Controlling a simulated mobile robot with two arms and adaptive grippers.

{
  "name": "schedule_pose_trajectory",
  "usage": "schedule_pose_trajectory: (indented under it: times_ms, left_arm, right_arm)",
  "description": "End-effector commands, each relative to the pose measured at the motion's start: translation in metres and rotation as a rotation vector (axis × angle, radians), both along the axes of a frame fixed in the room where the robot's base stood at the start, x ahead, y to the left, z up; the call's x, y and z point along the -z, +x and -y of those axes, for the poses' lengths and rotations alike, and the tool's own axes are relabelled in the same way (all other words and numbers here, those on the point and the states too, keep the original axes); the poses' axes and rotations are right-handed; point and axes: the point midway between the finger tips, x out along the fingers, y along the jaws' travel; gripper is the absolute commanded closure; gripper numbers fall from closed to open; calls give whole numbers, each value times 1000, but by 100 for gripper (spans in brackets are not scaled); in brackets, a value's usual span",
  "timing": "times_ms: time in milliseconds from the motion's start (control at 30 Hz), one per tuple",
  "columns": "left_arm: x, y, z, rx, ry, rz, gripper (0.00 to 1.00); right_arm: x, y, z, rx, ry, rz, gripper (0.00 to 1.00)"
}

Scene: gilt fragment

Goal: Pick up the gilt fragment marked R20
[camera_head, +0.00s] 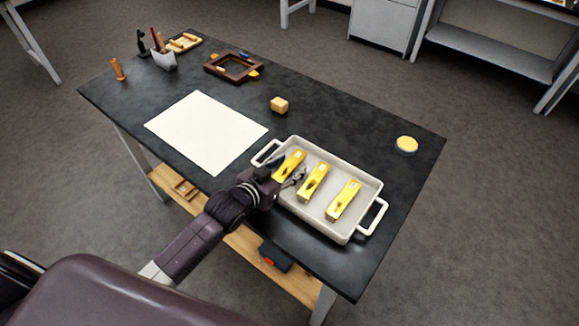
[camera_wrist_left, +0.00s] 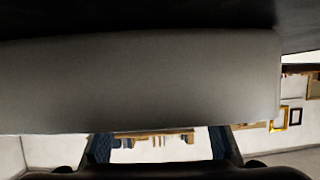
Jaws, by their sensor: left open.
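Three yellow gilt fragments lie in a pale tray (camera_head: 361,192) with white handles: the left fragment (camera_head: 291,163), the middle fragment (camera_head: 314,183) and the right fragment (camera_head: 343,201). Each has a small pale patch, but no R20 marking is readable. My left gripper (camera_head: 285,171) is over the tray's left end, close to the left fragment, with one finger on each side of its lower end. It is open; contact cannot be told. In the left wrist view, the open fingers (camera_wrist_left: 160,147) have no fragment visible between them. My right gripper is out of view.
A white sheet (camera_head: 207,132) lies left of the tray on the dark table (camera_head: 330,115). A brown frame (camera_head: 232,67) and tools in a holder (camera_head: 163,60) are farther back.

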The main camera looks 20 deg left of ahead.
Motion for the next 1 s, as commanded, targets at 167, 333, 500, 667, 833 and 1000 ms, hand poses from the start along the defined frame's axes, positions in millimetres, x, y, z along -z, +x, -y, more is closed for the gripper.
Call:
schedule_pose_trajectory:
  times_ms: [167, 333, 500, 667, 833, 1000]
  left_arm:
    - [0, 0, 0, 0, 0, 0, 70]
    - [0, 0, 0, 0, 0, 0, 89]
    - [0, 0, 0, -1, 0, 0, 100]
    - [-1, 0, 0, -1, 0, 0, 100]
    - [-10, 0, 0, 0, 0, 3, 100]
    - [-39, 1, 0, 0, 0, 7, 100]
  right_arm:
    - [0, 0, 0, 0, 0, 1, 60]
    - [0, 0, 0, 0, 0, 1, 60]
    - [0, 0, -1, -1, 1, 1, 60]
    - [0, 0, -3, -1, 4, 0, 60]
    - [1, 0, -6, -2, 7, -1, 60]
    - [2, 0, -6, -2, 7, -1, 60]
